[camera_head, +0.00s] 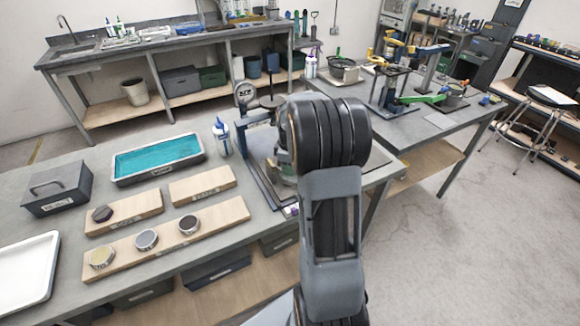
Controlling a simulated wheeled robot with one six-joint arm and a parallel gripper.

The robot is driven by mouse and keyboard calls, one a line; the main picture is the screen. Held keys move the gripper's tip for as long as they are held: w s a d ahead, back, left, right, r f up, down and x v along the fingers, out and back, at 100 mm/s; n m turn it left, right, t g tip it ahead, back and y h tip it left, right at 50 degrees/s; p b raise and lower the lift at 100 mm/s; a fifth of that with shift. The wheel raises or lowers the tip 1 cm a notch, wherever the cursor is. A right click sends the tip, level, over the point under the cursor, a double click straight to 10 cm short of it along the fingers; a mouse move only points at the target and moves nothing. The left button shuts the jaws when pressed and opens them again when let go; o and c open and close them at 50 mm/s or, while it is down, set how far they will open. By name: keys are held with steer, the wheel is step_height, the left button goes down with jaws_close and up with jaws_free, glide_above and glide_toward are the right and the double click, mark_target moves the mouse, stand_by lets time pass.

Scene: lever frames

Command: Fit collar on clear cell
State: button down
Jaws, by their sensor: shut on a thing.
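My arm fills the middle of the view and hides its own gripper, so I cannot see the fingers or anything in them. A long wooden board (215,226) on the bench carries a pale yellowish round cell (102,257), a grey round piece (147,239) and a dark-topped round piece (189,224). A shorter board (140,208) behind it carries a dark purple piece (102,214). I cannot tell for sure which of these is the clear cell or a collar. A lever frame (262,170) stands right of the boards, partly hidden by my arm.
An empty wooden board (218,179) lies behind the long one. A teal-lined tray (112,178), a grey box (60,205), a white tray (28,290) and a white-blue bottle (221,136) stand around. Another bench (425,128) with tools stands behind right.

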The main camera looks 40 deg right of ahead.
steer(key=c, duration=0.9)
jaws_free()
